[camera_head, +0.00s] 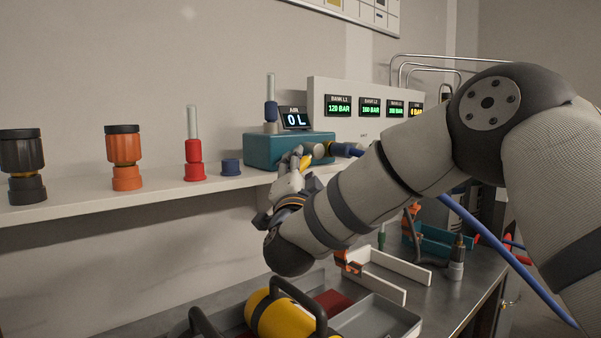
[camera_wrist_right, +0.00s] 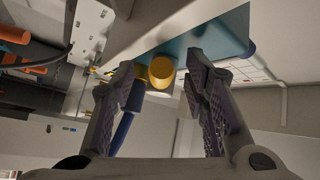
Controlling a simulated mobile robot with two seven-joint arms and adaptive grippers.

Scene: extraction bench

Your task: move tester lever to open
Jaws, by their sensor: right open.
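The tester is a teal box (camera_head: 270,150) on the wall shelf, with a small screen (camera_head: 295,121) reading 0 L. A yellow part (camera_head: 318,150), which looks like its lever, sticks out at the front right; which way it is set I cannot tell. In the right wrist view the yellow end (camera_wrist_right: 161,72) shows between my fingers, with the teal body (camera_wrist_right: 205,42) behind. My right gripper (camera_wrist_right: 163,88) is open, its fingers either side of the yellow end with gaps visible. In the head view my right gripper (camera_head: 297,160) is at the tester's front, partly hiding it. My left gripper is not in view.
Black (camera_head: 22,165), orange (camera_head: 124,157) and red (camera_head: 194,158) fittings stand left on the shelf (camera_head: 150,195). A panel with BAR readouts (camera_head: 340,125) stands behind the tester. A blue hose (camera_head: 490,240) runs at right. Below, the bench holds a yellow cylinder (camera_head: 280,315) and trays.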

